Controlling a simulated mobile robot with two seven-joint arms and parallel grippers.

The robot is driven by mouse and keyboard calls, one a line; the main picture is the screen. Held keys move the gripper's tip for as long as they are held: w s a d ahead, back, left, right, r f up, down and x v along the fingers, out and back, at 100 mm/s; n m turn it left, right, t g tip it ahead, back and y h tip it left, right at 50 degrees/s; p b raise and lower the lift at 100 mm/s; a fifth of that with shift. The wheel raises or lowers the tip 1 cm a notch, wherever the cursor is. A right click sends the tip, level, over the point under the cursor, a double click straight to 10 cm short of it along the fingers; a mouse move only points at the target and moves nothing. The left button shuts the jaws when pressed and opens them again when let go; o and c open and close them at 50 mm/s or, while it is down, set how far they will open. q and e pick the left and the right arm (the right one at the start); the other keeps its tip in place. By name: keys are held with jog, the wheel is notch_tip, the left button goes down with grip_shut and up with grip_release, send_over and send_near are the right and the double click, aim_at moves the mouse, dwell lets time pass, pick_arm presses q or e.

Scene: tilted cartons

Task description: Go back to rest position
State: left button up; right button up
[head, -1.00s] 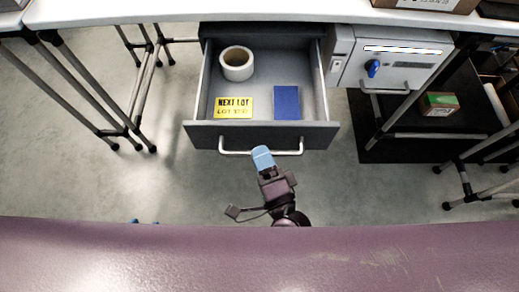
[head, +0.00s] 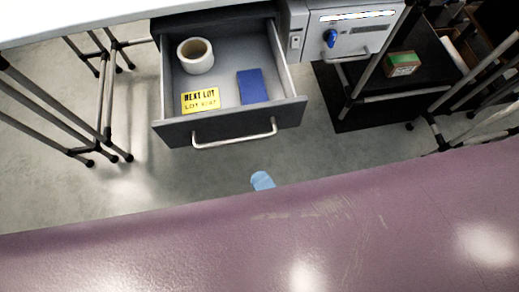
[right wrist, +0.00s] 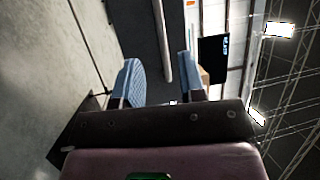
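My right gripper shows in the head view only as a pale blue fingertip (head: 262,181), below the drawer handle (head: 235,134) and apart from it. The rest of it is hidden behind a purple part of my own body. In the right wrist view the two blue fingers of my right gripper (right wrist: 159,78) stand wide apart with nothing gripped between them. A bar that looks like the handle (right wrist: 162,40) lies beyond the fingers. My left gripper is in neither view.
The grey drawer (head: 232,122) stands open under the white table (head: 80,18). It holds a tape roll (head: 195,56), a yellow sign (head: 200,100) and a blue item (head: 252,86). A green-topped box (head: 402,64) lies at right. Left of the drawer are table legs and bare floor.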

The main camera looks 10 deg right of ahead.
jog(key=w+d+r+n+g+h+p, duration=0.1)
jog(key=d+r+n+g+p, duration=0.2)
jog(key=d+r+n+p, duration=0.45)
pick_arm(q)
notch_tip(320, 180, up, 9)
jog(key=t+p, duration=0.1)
jog(key=p, duration=0.1)
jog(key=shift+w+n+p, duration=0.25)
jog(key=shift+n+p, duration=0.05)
jog(key=shift+p, duration=0.1)
pick_arm(e)
jog(key=s+d+f+n+g+h, duration=0.2)
jog(key=s+d+n+h, duration=0.1)
jog(key=d, duration=0.5)
jog(key=s+d+f+n+g+h, duration=0.2)
jog(key=s+d+n+h, duration=0.1)
jog(key=d, duration=0.5)
jog(key=shift+s+f+h, duration=0.15)
jog(key=shift+f+h, duration=0.2)
jog(key=shift+h, duration=0.05)
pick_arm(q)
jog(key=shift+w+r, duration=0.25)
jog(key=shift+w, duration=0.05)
pick_arm(e)
jog(key=shift+a, duration=0.1)
dwell(0.3)
